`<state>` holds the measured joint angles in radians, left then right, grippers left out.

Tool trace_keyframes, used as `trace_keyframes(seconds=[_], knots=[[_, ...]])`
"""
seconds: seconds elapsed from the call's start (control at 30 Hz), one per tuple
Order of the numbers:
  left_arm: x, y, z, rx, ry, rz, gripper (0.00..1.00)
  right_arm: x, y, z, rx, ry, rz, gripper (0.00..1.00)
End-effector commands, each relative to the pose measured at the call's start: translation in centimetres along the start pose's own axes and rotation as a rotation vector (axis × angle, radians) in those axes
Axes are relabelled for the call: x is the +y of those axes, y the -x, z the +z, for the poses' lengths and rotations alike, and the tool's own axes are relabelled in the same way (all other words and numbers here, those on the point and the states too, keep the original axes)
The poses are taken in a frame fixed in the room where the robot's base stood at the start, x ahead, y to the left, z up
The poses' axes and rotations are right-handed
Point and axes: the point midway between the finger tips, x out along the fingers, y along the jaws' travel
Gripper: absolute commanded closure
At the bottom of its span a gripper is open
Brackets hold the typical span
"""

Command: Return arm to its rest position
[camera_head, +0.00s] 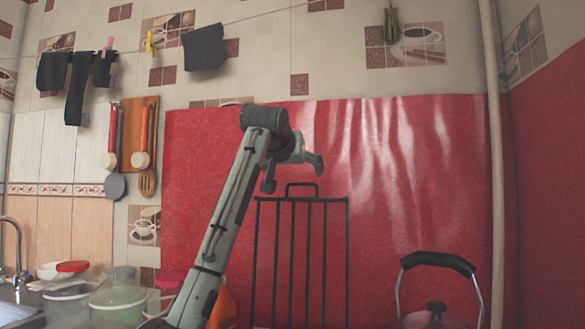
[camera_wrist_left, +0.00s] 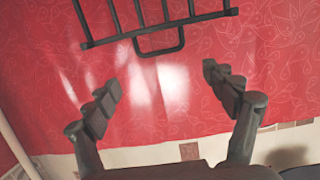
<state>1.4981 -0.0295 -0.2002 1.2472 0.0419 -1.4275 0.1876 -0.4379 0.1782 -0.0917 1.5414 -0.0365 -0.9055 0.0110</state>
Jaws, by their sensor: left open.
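My left arm (camera_head: 228,215) rises from the bottom of the head view and leans up to the right, in front of the red oilcloth. My left gripper (camera_head: 294,176) hangs at its upper end, just above and left of the black rack's handle in the picture. In the left wrist view its two fingers (camera_wrist_left: 162,88) are spread wide with nothing between them, facing the red oilcloth. My right arm and gripper are not in either view.
A black wire rack (camera_head: 300,255) stands against the red oilcloth (camera_head: 420,180). A kettle (camera_head: 436,315) is at lower right and a pipe (camera_head: 495,150) runs up the wall. Containers (camera_head: 119,295) stand at lower left. Utensils (camera_head: 115,185) and dark cloths (camera_head: 204,47) hang on the wall.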

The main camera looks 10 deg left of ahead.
Motion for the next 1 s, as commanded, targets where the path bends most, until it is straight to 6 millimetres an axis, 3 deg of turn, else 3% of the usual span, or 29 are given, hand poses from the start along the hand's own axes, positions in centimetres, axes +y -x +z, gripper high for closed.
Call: trace_keyframes(seconds=[0.2, 0.67, 0.87, 1.0], knots=[[0.0, 2.0, -0.1, 0.001, 0.0, 0.0, 0.16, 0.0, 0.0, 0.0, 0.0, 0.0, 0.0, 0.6], [0.0, 2.2, 0.0, 0.0, 0.0, 0.0, 0.16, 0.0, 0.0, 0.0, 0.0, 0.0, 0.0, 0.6], [0.0, 1.6, 0.0, -0.002, 0.0, 0.0, 0.16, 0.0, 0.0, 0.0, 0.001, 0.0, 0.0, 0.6], [0.0, -0.2, 0.1, -0.005, 0.0, 0.0, 0.16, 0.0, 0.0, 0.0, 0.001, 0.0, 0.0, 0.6]])
